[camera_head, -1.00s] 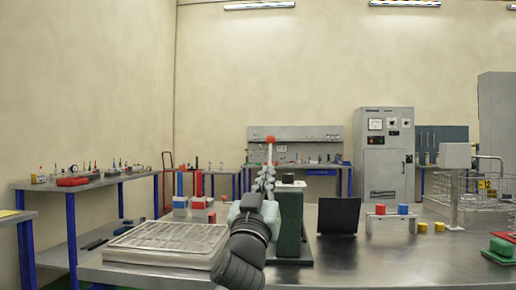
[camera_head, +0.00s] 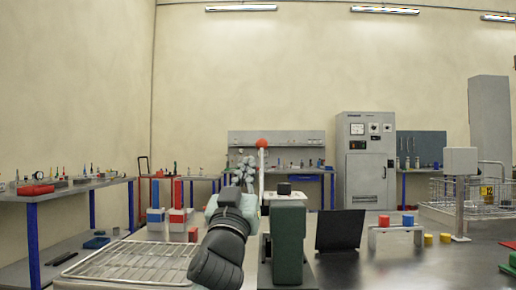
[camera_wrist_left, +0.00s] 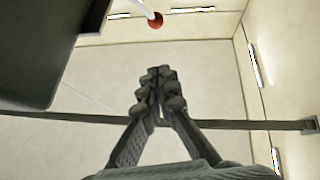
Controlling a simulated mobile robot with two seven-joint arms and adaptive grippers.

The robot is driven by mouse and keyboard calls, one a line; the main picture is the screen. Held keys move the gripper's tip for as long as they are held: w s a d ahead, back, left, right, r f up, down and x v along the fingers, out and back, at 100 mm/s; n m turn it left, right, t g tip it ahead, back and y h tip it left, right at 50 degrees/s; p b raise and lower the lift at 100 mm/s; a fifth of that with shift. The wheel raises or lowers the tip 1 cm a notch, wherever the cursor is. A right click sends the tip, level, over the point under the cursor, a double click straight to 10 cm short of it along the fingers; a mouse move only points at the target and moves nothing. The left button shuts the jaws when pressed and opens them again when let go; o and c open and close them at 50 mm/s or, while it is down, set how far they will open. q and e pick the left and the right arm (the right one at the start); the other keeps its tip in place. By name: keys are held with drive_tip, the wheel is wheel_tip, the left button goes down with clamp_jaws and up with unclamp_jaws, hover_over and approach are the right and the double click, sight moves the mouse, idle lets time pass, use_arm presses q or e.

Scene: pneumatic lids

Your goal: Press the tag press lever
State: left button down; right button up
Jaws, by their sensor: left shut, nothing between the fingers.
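The tag press has a dark green body (camera_head: 289,243) standing on the metal table. Its pale upright lever (camera_head: 261,172) is topped by a red ball (camera_head: 262,143). My left gripper (camera_head: 246,164) is shut and empty, with its fingers pointing up just left of the lever, below the ball's height. I cannot tell whether they touch the lever. In the left wrist view my left gripper's fingertips (camera_wrist_left: 158,82) are together, and the red ball (camera_wrist_left: 156,20) with a piece of the lever shows apart from them. My right gripper is not in view.
A grated tray (camera_head: 130,264) lies left of my left arm. A dark upright panel (camera_head: 340,231) stands right of the press. A small stand (camera_head: 396,229) with red and blue blocks and a wire basket (camera_head: 470,191) are farther right.

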sight(259, 147)
use_arm(q)
drive_tip(key=x, duration=0.4)
drive_tip(key=f+p+x, duration=0.1)
drive_tip(key=x, duration=0.3)
drive_tip(key=w+x, duration=0.1)
drive_tip(key=x, duration=0.3)
drive_tip(key=shift+d+f+p, duration=0.2)
drive_tip(key=shift+f+p, duration=0.1)
drive_tip(key=shift+w+d+f, duration=0.1)
drive_tip(key=shift+w, duration=0.5)
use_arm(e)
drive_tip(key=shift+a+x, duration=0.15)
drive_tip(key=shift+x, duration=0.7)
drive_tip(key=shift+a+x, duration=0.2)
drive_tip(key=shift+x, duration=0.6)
use_arm(q)
drive_tip(key=shift+w, duration=0.15)
